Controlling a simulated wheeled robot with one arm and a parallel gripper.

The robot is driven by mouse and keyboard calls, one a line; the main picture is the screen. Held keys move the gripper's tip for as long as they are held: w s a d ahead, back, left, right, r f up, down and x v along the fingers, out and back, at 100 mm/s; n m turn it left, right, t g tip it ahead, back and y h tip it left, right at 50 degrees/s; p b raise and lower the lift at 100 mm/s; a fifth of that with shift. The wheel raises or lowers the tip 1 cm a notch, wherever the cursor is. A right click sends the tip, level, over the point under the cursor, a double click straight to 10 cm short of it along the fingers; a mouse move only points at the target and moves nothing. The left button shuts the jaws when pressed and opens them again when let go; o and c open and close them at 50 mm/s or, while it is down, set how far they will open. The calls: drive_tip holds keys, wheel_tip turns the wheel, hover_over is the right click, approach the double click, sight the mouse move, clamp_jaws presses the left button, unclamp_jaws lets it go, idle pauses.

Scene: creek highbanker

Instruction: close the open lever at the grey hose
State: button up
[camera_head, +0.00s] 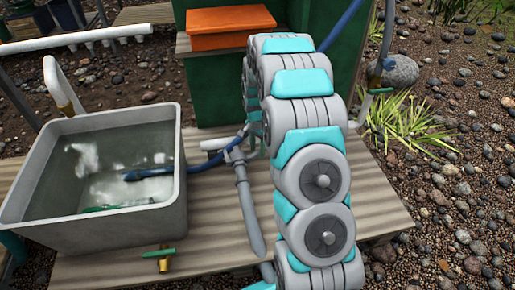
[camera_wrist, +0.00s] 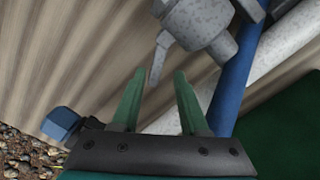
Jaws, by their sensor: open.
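My gripper (camera_wrist: 158,75) shows in the wrist view with two green fingers apart and nothing between them. A grey speckled fitting (camera_wrist: 195,22) is just beyond the fingertips. A thin pale grey lever (camera_wrist: 158,60) sticks out from it, close to the left fingertip; I cannot tell whether they touch. In the head view a grey fitting (camera_head: 235,155) with a grey hose (camera_head: 248,205) hanging down lies left of my arm. Its lever is not clear there, and my gripper is mostly hidden behind my arm.
A blue hose (camera_wrist: 235,75) and a white pipe (camera_wrist: 275,65) run beside the fitting. A grey water tub (camera_head: 182,185) with a brass tap (camera_head: 163,262) stands left on the wooden deck (camera_head: 215,255). An orange box (camera_head: 230,27) is behind; stones lie right.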

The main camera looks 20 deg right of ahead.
drive_tip(key=shift+c, duration=0.4)
clamp_jaws()
drive_tip(key=shift+w, duration=0.1)
drive_tip(key=shift+w+a+n, duration=0.35)
drive_tip(key=shift+a+n, duration=0.1)
drive_tip(key=shift+n, duration=1.1)
drive_tip(key=shift+w+a+n, duration=0.3)
drive_tip(key=shift+a+n, duration=0.15)
drive_tip(key=shift+n, duration=1.05)
drive_tip(key=shift+w+a+n, duration=0.35)
drive_tip(key=shift+a+n, duration=0.1)
drive_tip(key=shift+n, duration=1.1)
